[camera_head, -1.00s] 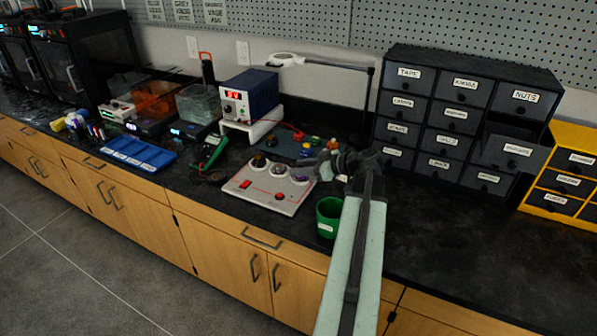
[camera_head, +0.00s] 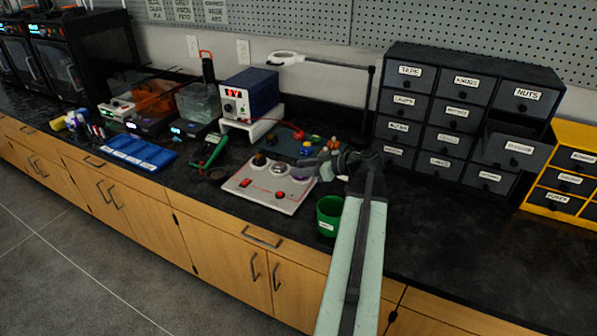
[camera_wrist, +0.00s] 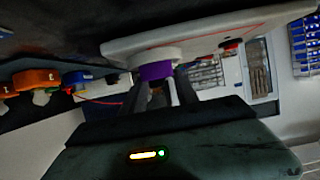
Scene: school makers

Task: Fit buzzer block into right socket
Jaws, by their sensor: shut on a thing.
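The light socket board (camera_head: 262,203) lies on the dark bench, with a row of round sockets and red parts on its face. The right socket (camera_head: 301,172) is the white ring at the board's right side; it also shows in the wrist view (camera_wrist: 170,53). My gripper (camera_head: 318,172) is beside this socket, partly hidden by my wrist. In the wrist view my gripper (camera_wrist: 160,92) is shut on a purple block (camera_wrist: 155,70), which I take as the buzzer block. The block is close against the white ring; I cannot tell whether it is seated.
Colored blocks lie on a dark mat (camera_head: 283,145) behind the board. A green cup (camera_head: 329,214) stands close to my arm. A dark drawer cabinet (camera_head: 460,110) with one drawer pulled out stands at right. Bare bench lies in front of the cabinet.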

